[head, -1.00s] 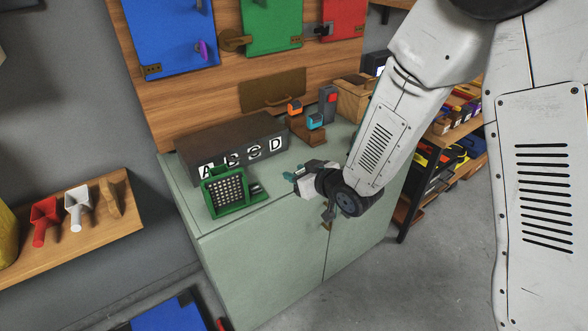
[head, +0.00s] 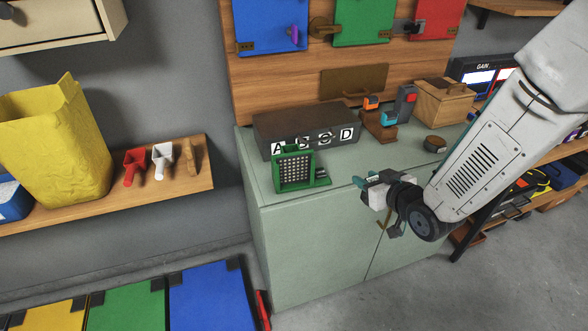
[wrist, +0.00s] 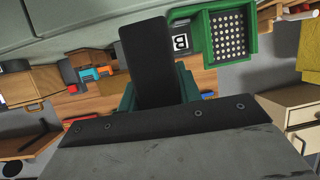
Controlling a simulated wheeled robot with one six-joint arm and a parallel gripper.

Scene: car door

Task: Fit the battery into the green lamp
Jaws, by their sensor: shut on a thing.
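The green lamp (head: 296,168), a green frame around a pale dotted grid, stands upright near the front left of the pale green cabinet top (head: 345,168). It also shows at the upper right of the wrist view (wrist: 231,36). My gripper (head: 364,182) is right of the lamp in the head view, apart from it, around the cabinet's front edge. In the wrist view its green fingers (wrist: 158,92) are shut on a dark, flat slab, which looks like the battery (wrist: 150,60). The slab is not clear in the head view, and its held end is partly hidden.
A dark box lettered A to D (head: 290,132) stands behind the lamp. An orange and blue item on a wooden stand (head: 380,122), a wooden box (head: 442,103) and a small round item (head: 434,144) are to the right. The cabinet top is clear between lamp and stand.

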